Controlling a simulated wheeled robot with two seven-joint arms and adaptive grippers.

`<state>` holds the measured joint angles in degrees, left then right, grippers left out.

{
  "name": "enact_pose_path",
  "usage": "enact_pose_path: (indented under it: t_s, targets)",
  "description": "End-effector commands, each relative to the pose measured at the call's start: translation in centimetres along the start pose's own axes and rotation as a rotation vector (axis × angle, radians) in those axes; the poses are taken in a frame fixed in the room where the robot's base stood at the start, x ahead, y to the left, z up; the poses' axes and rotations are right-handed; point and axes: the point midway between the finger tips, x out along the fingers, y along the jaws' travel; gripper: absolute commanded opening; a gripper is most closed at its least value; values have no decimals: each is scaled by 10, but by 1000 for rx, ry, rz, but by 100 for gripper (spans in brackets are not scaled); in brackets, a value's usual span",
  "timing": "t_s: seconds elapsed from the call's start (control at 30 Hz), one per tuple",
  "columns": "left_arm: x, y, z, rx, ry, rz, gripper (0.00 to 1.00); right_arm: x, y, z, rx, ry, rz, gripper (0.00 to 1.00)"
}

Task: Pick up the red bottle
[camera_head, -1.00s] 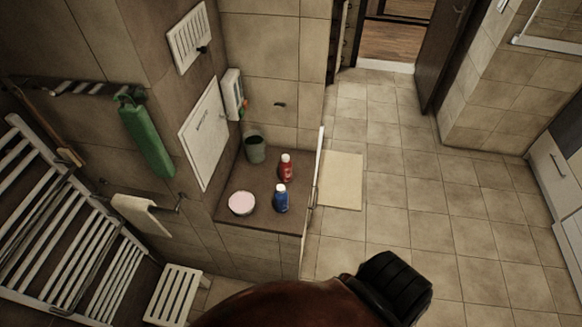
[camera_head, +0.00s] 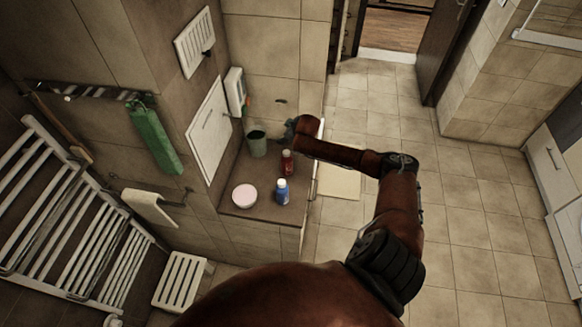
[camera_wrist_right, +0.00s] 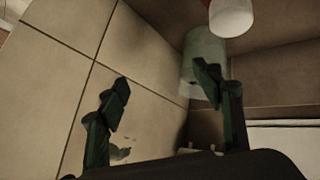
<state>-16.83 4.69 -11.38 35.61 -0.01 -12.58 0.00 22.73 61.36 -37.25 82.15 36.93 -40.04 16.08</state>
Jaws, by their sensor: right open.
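The red bottle (camera_head: 287,166) with a white cap stands upright on the tiled ledge (camera_head: 225,203), behind the blue bottle (camera_head: 282,191) in the head view. My right gripper (camera_head: 293,128) is over the far end of the ledge, just beyond the red bottle, partly hidden by my right arm. In the right wrist view its two dark green fingers (camera_wrist_right: 165,90) are apart with nothing between them. A white cap with a bit of red, seemingly the red bottle (camera_wrist_right: 231,18), shows at the top edge there, outside the fingers. My left gripper is not in view.
A grey-green cup (camera_head: 257,144) stands against the wall, left of the red bottle; it also shows behind a finger in the right wrist view (camera_wrist_right: 204,48). A round pink-topped container (camera_head: 244,196) sits at the ledge front. A white panel (camera_head: 210,130) borders the ledge.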

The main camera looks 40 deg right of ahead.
Motion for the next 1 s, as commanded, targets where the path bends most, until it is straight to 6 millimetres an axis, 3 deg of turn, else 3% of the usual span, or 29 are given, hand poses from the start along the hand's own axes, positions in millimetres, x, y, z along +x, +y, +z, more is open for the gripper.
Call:
enact_pose_path:
  t_s: [0.03, 0.07, 0.3, 0.43, 0.77, 1.0]
  targets:
    - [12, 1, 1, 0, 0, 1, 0, -3, -10, -26, 111, 25, -40, 60]
    - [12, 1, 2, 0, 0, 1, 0, -7, -16, -23, 151, 3, -64, 60]
    - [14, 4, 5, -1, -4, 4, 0, -38, -55, 36, 234, -224, -189, 60]
    - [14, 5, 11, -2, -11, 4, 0, -45, -66, 53, 261, -282, -215, 60]
    - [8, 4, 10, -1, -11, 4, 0, -18, -78, 64, 266, -294, -221, 60]
    - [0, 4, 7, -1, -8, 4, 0, 12, -91, 74, 267, -291, -219, 60]
